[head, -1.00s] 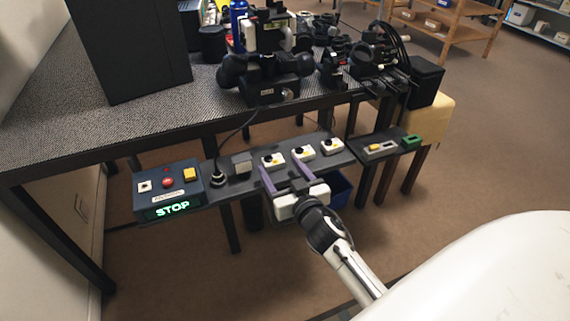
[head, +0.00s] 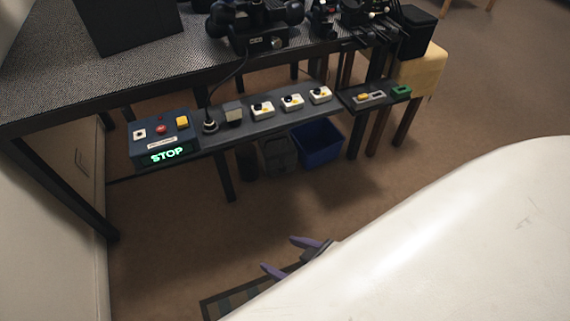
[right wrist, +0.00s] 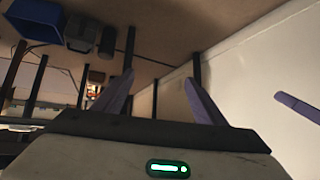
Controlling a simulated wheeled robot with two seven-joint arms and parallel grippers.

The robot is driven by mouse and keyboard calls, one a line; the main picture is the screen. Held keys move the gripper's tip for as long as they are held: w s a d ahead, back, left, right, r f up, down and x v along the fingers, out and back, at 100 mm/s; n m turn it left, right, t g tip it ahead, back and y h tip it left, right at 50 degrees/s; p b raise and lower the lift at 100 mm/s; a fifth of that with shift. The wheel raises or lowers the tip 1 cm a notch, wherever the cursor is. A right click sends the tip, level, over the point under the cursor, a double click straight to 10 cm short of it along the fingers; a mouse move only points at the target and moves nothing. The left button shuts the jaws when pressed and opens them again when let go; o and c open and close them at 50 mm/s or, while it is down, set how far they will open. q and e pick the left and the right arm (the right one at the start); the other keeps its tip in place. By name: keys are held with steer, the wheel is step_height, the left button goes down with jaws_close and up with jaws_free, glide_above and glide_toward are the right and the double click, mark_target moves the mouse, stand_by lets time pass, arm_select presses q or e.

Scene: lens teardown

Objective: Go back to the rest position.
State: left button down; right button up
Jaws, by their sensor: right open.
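My right gripper (head: 279,254) shows low in the head view, its two purple fingers apart with nothing between them. It hangs over the floor, clear of the table and the switch strip. The right wrist view also shows this gripper (right wrist: 158,78) open and empty. A single purple finger (right wrist: 298,106) at the right edge of that view looks like part of my left gripper; its jaws cannot be judged. The left gripper does not show in the head view.
The dark table (head: 160,75) stands at the back. Along its front runs a strip with a lit STOP box (head: 165,140) and several white switches (head: 291,102). A blue bin (head: 318,143) stands beneath. A wall (right wrist: 255,75) is at right in the wrist view. The floor between is open.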

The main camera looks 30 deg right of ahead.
steer(key=shift+s+a+f, duration=0.1)
steer(key=shift+s+a, duration=0.3)
steer(key=shift+s, duration=0.2)
step_height(320, 180, up, 6)
steer(key=p, duration=0.8)
steer(key=shift+d, duration=0.2)
steer(key=shift+s, duration=0.1)
